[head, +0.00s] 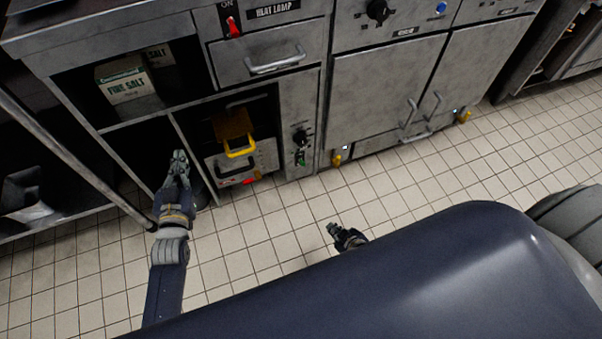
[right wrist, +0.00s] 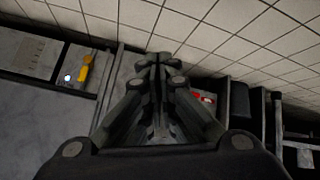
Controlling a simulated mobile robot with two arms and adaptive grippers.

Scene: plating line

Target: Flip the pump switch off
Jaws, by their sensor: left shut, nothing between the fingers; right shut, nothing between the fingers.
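No label that I can read says pump. A red switch (head: 233,27) marked ON sits beside the HEAT LAMP label, above a drawer. A red handle or switch (head: 250,178) is low on the cabinet under the yellow-handled basket; a red part (right wrist: 203,98) also shows in the right wrist view. A dark knob with a green part (head: 300,158) is on the narrow panel to its right. My left gripper (head: 180,157) is shut and empty in front of the lower shelf opening. My right gripper (head: 332,230) is shut and empty over the floor, touching no switch.
A basket with a yellow handle (head: 240,147) sits in the cabinet opening. A FINE SALT box (head: 125,82) stands on the shelf. Yellow levers (head: 337,159) are low on the right cabinet. The tiled floor (head: 420,180) in front is clear.

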